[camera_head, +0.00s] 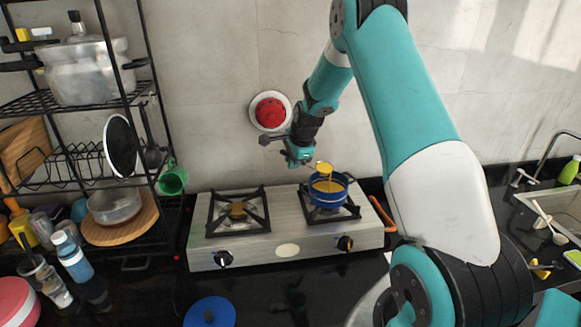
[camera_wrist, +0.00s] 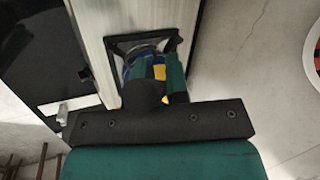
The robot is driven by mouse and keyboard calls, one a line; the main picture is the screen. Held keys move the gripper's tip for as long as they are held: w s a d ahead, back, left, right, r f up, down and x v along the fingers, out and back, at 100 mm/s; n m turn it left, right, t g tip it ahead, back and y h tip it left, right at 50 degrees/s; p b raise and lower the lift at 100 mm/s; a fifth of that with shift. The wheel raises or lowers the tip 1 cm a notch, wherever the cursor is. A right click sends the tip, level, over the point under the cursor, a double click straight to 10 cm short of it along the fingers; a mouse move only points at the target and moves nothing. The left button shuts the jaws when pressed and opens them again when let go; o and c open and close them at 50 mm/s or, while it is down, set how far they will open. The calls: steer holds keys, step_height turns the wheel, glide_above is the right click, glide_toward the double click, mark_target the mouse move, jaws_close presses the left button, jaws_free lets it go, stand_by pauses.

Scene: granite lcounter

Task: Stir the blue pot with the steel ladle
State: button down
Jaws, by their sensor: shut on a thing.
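The blue pot (camera_head: 329,200) stands on the right burner of the steel stove and holds yellow contents. My gripper (camera_head: 299,157) is shut on the steel ladle (camera_head: 324,168), up and left of the pot. The ladle's bowl shows yellow and is over the pot; I cannot tell whether it touches the contents. In the wrist view my gripper (camera_wrist: 160,72) hides most of the ladle. Part of the blue pot (camera_wrist: 129,68) shows behind the fingers.
The stove (camera_head: 287,250) has an empty left burner (camera_head: 238,211). A red round object (camera_head: 270,111) is on the wall behind my gripper. A black rack (camera_head: 150,90) with pans stands left. A blue lid (camera_head: 210,312) lies in front; a sink (camera_head: 555,205) is right.

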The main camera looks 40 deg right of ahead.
steer(key=s+f+t+h+b, duration=0.1)
steer(key=s+f+t+b, duration=0.2)
steer(key=b, duration=2.2)
steer(key=s+a+f+t+h+b, duration=0.1)
steer(key=s+f+t+b, duration=0.3)
steer(key=t+b, duration=1)
steer(key=s+b, duration=0.2)
steer(key=b, duration=1)
steer(key=shift+s+a+t, duration=0.3)
steer(key=shift+r+h, duration=0.15)
steer(key=shift+h, duration=0.15)
